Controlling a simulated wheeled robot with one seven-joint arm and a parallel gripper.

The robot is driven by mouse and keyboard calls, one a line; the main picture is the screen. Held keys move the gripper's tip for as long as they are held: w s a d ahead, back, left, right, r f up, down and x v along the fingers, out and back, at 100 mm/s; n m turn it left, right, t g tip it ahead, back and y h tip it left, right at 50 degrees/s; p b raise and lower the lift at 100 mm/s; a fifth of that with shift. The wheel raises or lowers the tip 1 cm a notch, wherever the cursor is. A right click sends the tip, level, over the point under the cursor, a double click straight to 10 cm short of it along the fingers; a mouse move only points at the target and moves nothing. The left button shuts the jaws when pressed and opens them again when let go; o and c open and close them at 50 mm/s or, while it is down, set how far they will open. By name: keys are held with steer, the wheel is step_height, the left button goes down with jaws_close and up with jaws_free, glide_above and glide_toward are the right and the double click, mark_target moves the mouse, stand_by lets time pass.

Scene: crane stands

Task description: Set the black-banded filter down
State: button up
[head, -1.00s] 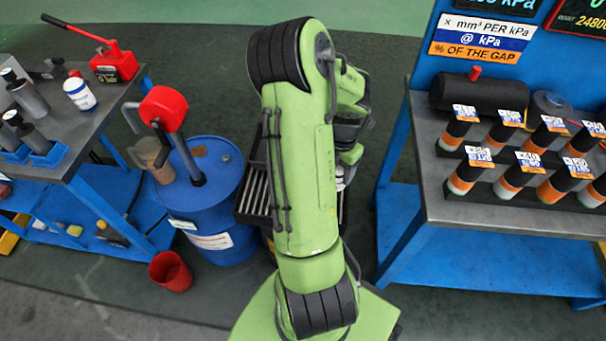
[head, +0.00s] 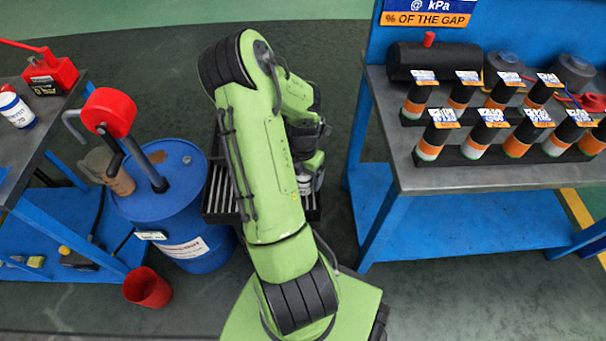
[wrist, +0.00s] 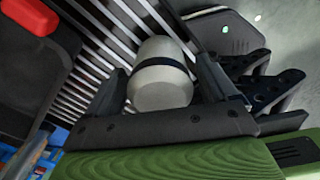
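The black-banded filter (wrist: 162,88) is a pale grey cylinder with a dark band around it. In the wrist view it sits between the two dark fingers of my gripper (wrist: 165,85), which appear closed against its sides. Behind it in that view are the slats of a dark-framed metal grate (wrist: 100,42). In the head view my green arm covers most of the grate (head: 222,190), and only a small pale part of the filter (head: 305,184) shows beside it. I cannot tell whether the filter touches the slats.
A blue drum (head: 185,218) with a red-topped pump (head: 108,112) stands left of the grate. A red bucket (head: 147,288) is on the floor. The right bench (head: 480,178) carries rows of banded cylinders with tags (head: 437,138). A left bench (head: 45,150) holds a red jack.

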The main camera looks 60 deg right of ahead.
step_height(320, 180, up, 12)
steer(key=p, duration=0.4)
steer(key=shift+r+p, duration=0.2)
steer(key=shift+p, duration=0.15)
steer(key=w+a+r+m+t, duration=0.2)
steer(key=w+a+r+m, duration=0.3)
steer(key=a, duration=0.4)
steer(key=w+a+r+m+t, duration=0.1)
steer(key=w+a+r+m, duration=0.1)
steer(key=w+a+r, duration=0.45)
steer(key=s+a+r+m+t, duration=0.1)
steer(key=s+a+r+m, duration=0.3)
steer(key=a, duration=0.4)
steer(key=s+a+r+m+t, duration=0.1)
steer(key=s+a+r+m, duration=0.3)
steer(key=a, duration=0.4)
steer(key=shift+s+a+m+t, duration=0.3)
steer(key=shift+s+m, duration=0.2)
steer(key=shift+m, duration=0.4)
steer(key=shift+r, duration=0.15)
